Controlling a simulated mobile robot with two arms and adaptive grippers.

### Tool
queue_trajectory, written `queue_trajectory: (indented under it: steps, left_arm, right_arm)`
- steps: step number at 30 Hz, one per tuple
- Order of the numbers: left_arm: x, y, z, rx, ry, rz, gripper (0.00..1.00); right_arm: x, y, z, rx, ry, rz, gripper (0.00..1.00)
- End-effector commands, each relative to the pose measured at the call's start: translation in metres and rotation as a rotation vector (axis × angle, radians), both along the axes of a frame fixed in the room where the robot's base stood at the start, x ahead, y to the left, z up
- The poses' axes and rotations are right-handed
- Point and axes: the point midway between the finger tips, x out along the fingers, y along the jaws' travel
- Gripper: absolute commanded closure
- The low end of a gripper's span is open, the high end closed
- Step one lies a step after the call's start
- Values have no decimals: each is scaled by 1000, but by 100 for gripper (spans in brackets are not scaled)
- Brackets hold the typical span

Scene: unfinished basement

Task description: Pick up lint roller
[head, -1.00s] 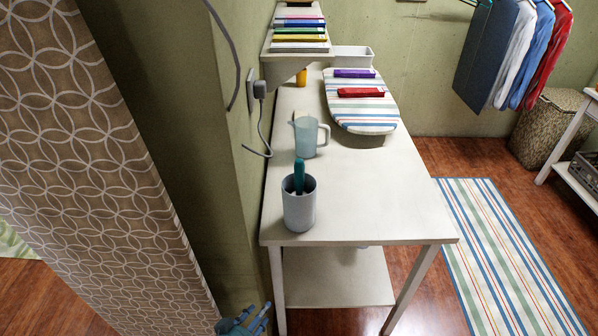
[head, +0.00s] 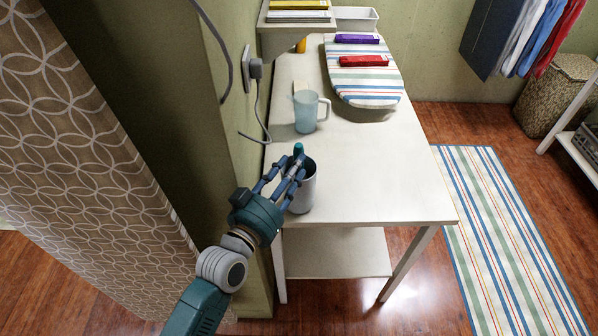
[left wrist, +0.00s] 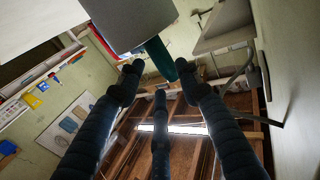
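The lint roller shows as a teal handle (head: 298,149) sticking up out of a grey cup (head: 304,192) near the front left of the white table. The rest of it is hidden inside the cup. My left gripper (head: 288,166) is at the cup's rim with its fingers spread about the handle. In the left wrist view, the handle (left wrist: 160,58) reaches from the cup (left wrist: 128,22) toward the space between the open fingertips (left wrist: 159,78). I cannot tell whether any finger touches it. My right gripper is not in view.
The table (head: 372,185) is clear to the cup's right. A translucent pitcher (head: 305,112) stands behind the cup. A striped ironing board (head: 362,82) lies farther back. A green wall with a plug and cord (head: 256,68) borders the left side.

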Motion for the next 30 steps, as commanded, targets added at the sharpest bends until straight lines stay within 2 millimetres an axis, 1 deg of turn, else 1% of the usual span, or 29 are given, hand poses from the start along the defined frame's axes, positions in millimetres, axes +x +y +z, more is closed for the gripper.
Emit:
queue_trajectory:
  steps: [4,9,12,15,21,22,23,24,27,30]
  left_arm:
    - [11,-5,-1,0,1,-1,65]
    - [34,-15,-6,0,0,0,65]
    - [44,-21,-7,1,0,0,65]
    - [48,-23,-8,2,1,0,65]
    - [48,-23,-8,0,1,0,65]
    - [48,-23,-8,0,1,0,69]
    - [48,-23,-8,0,1,0,75]
    - [48,-23,-8,1,0,0,83]
    - [48,-23,-8,1,0,0,100]
    - [48,-22,-8,1,0,1,100]
  right_arm:
    - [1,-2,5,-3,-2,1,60]
    - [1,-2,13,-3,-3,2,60]
    - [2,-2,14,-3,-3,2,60]
    - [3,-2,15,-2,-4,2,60]
    - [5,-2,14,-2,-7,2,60]
    - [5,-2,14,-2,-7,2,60]
    - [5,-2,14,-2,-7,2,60]
    - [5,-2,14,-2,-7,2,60]
    - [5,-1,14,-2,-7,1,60]
    - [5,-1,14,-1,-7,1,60]
